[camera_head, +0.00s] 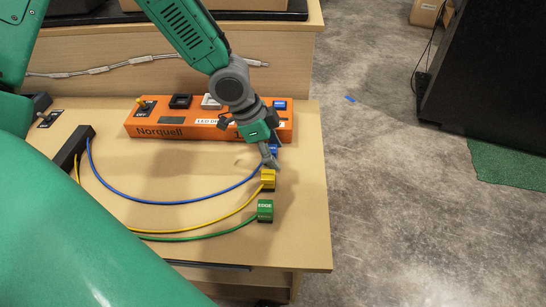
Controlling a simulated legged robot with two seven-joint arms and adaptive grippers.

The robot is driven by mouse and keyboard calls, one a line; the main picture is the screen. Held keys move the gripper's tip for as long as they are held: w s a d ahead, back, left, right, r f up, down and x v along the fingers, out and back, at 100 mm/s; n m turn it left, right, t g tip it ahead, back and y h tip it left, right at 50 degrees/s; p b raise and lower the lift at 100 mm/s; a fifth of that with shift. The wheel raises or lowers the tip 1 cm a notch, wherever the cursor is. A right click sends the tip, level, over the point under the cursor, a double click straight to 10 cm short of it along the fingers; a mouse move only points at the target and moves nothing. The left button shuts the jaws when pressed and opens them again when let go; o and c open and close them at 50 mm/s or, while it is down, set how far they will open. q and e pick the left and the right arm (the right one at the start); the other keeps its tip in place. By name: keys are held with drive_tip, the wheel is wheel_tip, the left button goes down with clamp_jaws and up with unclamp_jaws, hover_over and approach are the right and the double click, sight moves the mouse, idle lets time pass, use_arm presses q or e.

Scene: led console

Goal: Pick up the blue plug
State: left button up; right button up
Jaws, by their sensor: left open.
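The blue plug (272,149) lies on the table at the end of a blue cable (170,203), behind the yellow plug. My left gripper (271,155) points down right at the blue plug, with its fingers around or just beside it; I cannot tell which. The gripper is open, and its fingers hide part of the plug. My right gripper is not in view.
A yellow plug (267,179) and a green plug (265,211) lie in front on their cables. An orange console (160,128) with switches stands behind the gripper. The wooden table (300,235) ends at the right, above a grey floor.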

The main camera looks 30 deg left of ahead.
use_arm(q)
drive_tip(key=shift+a+f, duration=0.1)
drive_tip(key=shift+a, duration=0.4)
drive_tip(key=c, duration=1)
drive_tip(key=shift+d, duration=0.3)
clamp_jaws()
drive_tip(key=shift+d+r, duration=0.2)
drive_tip(key=shift+d, duration=0.05)
